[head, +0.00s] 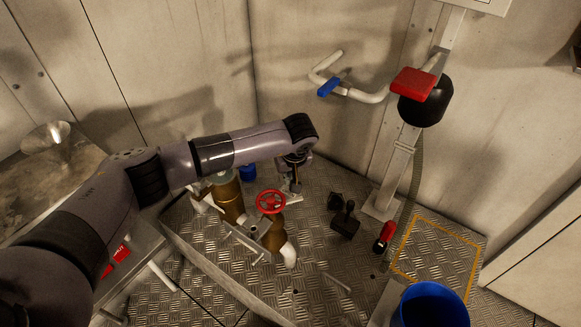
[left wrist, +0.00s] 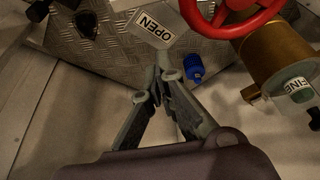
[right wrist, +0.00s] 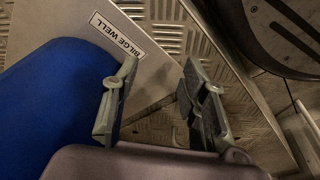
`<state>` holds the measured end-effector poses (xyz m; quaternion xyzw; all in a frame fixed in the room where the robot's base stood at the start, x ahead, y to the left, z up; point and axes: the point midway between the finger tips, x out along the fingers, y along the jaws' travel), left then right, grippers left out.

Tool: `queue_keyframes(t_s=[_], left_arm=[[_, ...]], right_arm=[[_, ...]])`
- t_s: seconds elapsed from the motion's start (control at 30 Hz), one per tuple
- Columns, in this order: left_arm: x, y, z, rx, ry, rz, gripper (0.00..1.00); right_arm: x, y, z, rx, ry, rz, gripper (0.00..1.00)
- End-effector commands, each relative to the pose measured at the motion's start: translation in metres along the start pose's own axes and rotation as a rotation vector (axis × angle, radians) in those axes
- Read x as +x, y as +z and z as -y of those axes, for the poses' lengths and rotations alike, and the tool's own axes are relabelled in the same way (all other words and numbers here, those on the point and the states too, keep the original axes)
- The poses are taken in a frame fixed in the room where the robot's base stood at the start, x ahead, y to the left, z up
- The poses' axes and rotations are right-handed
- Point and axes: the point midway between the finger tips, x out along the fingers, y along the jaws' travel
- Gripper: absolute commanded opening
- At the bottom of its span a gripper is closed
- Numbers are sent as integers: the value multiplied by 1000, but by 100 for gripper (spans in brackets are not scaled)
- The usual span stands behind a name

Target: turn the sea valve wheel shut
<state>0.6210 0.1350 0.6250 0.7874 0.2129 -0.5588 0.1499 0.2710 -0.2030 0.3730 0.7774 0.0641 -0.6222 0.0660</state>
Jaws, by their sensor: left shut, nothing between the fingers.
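The red sea valve wheel (head: 270,201) sits on a brass body low in the middle of the head view. A white OPEN plate (left wrist: 152,28) is beside the wheel. My left gripper (head: 294,183) hangs just right of and behind the wheel in the head view. In the left wrist view (left wrist: 161,80) its fingers are closed together, empty and apart from the wheel. My right gripper (right wrist: 158,85) shows only in its wrist view, with fingers apart and nothing between them.
A blue bucket (head: 430,305) stands at lower right; a large blue surface (right wrist: 55,105) fills the left of the right wrist view, beside a BILGE WELL label (right wrist: 117,35). A white pipe with a blue handle (head: 328,87) is on the back wall. A yellow-outlined floor patch (head: 440,255) is clear.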

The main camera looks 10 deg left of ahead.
Motion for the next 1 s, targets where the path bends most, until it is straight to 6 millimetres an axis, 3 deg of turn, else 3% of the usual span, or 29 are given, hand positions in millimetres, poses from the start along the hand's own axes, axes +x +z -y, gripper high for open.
queue_keyframes(t_s=[0.07, 0.2, 0.4, 0.93, 1.0], left_arm=[[18, 2, 0, -2, -1, 3, 0], [3, 23, -1, 3, 4, 2, 0], [-1, 37, 0, 1, 1, 1, 0], [1, 34, 1, 3, 2, 1, 0], [3, 30, 2, 7, 3, 0, 0]], right_arm=[[-5, -4, 0, 1, 1, -6, 40], [4, 4, 0, -1, 0, 6, 40], [11, 9, 1, -1, -1, 9, 40], [13, 10, 1, -2, -1, 13, 40], [4, 2, 0, 0, -1, 0, 40]])
